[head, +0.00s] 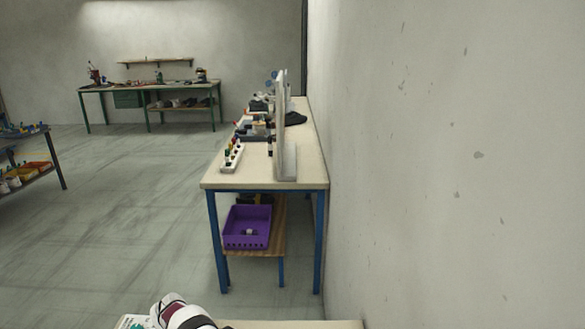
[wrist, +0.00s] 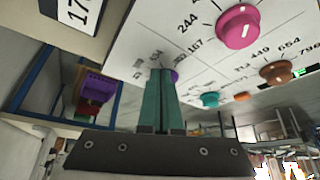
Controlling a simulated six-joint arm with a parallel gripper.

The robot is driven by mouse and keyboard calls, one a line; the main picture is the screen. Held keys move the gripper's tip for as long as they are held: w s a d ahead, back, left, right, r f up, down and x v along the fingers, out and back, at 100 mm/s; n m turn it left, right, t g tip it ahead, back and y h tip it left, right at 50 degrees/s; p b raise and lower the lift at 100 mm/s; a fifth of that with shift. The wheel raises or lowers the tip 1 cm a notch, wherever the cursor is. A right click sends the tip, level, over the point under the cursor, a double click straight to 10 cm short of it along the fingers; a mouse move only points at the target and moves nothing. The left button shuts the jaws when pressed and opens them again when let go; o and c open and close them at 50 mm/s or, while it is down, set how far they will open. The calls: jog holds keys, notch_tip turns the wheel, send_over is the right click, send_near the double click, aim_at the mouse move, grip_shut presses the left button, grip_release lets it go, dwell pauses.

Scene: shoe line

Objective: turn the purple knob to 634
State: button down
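In the wrist view the purple knob (wrist: 175,76) sits on a white panel (wrist: 140,38), mostly hidden behind my fingertips. Only a small purple part shows at the right fingertip. My gripper (wrist: 161,71) has two teal fingers lying close together, pointing at the panel by the knob. I cannot tell whether they touch it. Small number labels surround the knob, tilted and too small to read surely. The knob's pointer is hidden. The head view does not show my fingers or the knob.
In the wrist view a pink knob (wrist: 238,26), a teal knob (wrist: 208,99) and an orange-brown knob (wrist: 277,73) are on the same panel, right of my fingers. A purple bin (wrist: 97,87) is at left. The head view shows a blue-legged table (head: 310,172) beside a wall.

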jog(key=shift+s+a, duration=0.5)
jog(key=shift+a, duration=0.2)
jog(key=shift+a, duration=0.15)
dwell(0.3)
jog(key=shift+s, duration=0.35)
jog(key=shift+r, duration=0.15)
notch_tip(320, 180, up, 6)
jog(key=shift+f, duration=0.15)
